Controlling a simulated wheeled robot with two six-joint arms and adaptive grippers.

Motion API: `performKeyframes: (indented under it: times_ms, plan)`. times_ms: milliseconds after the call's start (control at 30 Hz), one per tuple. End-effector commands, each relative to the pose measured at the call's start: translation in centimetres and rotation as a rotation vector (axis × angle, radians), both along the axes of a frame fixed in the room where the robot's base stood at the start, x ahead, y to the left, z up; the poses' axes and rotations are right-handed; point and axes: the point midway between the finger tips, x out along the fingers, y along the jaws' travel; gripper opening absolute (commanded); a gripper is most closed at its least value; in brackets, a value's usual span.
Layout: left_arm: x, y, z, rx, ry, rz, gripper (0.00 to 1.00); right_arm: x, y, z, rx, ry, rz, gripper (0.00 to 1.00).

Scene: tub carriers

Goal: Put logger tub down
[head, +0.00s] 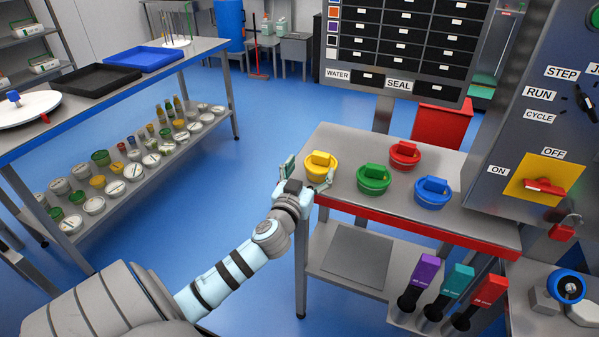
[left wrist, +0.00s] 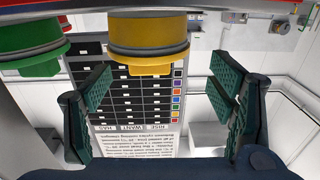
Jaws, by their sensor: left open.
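Four-colour lidded tubs stand upright on the steel bench top (head: 340,142): a yellow tub (head: 322,168), a green tub (head: 373,180), a red tub (head: 405,156) and a blue tub (head: 432,194). No marking tells which is the logger tub. My left gripper (head: 308,178) is open at the bench's left end, close around the yellow tub. In the left wrist view, upside down, the yellow tub (left wrist: 148,42) shows between and beyond the spread fingers (left wrist: 163,95), with no clear contact. The green tub (left wrist: 28,55) is at its left. My right gripper is out of view.
A control panel (head: 540,110) stands right of the bench. Coloured-handled tools (head: 458,290) stand on the lower shelf. A left-hand table (head: 110,98) holds trays, with many small jars below. Blue floor lies between.

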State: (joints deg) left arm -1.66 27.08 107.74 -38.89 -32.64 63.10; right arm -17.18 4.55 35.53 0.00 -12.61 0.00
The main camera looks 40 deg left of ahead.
Motion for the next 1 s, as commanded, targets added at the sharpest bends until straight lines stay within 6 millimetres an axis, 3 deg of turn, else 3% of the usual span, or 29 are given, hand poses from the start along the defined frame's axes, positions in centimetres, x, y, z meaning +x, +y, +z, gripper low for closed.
performKeyframes:
  times_ms: [200,300,633,700,767,867,900,967,1000]
  plan:
    - [-5.7,-2.3,-0.2,0.000,0.002,-0.002,0.77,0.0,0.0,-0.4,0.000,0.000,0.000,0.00]
    - [-7.5,-2.9,-0.2,-0.001,0.002,-0.001,0.77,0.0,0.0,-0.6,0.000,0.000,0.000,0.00]
    - [-8.6,-3.3,0.0,0.001,0.001,0.000,0.77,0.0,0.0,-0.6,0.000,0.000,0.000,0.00]
    - [-8.5,-3.1,-1.2,0.002,0.030,0.004,0.77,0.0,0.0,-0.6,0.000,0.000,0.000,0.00]
    - [-8.4,-2.7,-4.0,0.009,0.100,0.010,0.77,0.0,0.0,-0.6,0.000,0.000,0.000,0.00]
    - [-9.3,-1.6,-13.4,0.023,0.332,0.015,0.77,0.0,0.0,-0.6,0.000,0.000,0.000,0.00]
    - [-10.5,-1.3,-18.6,0.021,0.456,0.009,0.77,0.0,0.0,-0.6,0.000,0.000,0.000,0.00]
    - [-13.8,-1.6,-26.8,0.009,0.655,-0.015,0.77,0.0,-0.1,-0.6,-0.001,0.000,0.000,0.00]
    - [-16.8,-2.3,-32.0,-0.011,0.785,-0.041,0.77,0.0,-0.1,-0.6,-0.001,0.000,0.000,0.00]
